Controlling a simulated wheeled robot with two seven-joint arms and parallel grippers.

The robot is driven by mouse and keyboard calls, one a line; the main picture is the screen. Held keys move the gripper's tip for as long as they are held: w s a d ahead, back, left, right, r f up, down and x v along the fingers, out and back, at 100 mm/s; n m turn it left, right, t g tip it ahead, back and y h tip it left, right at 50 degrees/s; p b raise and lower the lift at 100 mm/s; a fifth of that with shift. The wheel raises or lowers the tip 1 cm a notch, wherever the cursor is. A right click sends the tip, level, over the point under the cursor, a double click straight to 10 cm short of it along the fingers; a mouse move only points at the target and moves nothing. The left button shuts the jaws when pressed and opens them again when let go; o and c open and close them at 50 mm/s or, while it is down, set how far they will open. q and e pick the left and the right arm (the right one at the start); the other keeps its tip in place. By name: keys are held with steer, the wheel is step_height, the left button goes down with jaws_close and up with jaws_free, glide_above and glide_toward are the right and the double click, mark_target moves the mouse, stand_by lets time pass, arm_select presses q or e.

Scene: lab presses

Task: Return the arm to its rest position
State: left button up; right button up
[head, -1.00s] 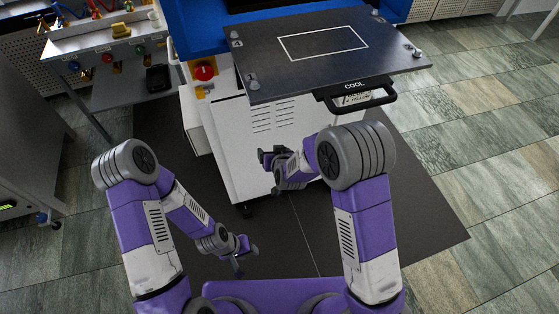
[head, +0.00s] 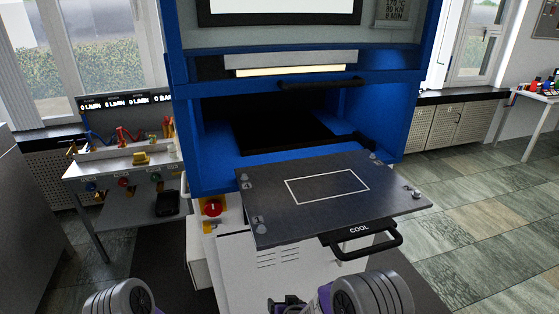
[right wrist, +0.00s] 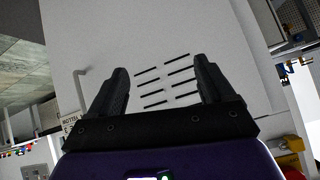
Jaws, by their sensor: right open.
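My right gripper (right wrist: 160,88) is open and empty in the right wrist view, with its two dark fingers apart in front of the press's white, slotted cabinet front (right wrist: 165,50). In the head view only the top of my right gripper (head: 287,303) shows at the bottom edge, in front of the cabinet and below the dark plate. My right arm's grey joint (head: 372,296) is beside it. My left arm's grey joint (head: 118,298) shows at the bottom left. My left gripper is out of the frame.
The blue press (head: 222,172) stands ahead, its chamber open. Its dark plate (head: 400,196), marked with a white rectangle, sticks out towards me, with a black handle (head: 385,242) labelled COOL. A bench with valves (head: 85,170) stands left. Tiled floor (head: 470,190) is free at right.

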steer(key=s+d+f+m+g, duration=0.1)
steer(key=s+d+f+g, duration=0.4)
steer(key=s+f, duration=0.45)
steer(key=s+d+f+m+g+y, duration=0.1)
steer(key=s+f+g, duration=0.1)
steer(key=s, duration=0.6)
steer(key=s+d+f+m+g, duration=0.1)
steer(key=s, duration=0.7)
steer(key=shift+d+f+g+y, duration=0.25)
steer(key=shift+f+g+y, duration=0.1)
steer(key=shift+g+y, duration=0.05)
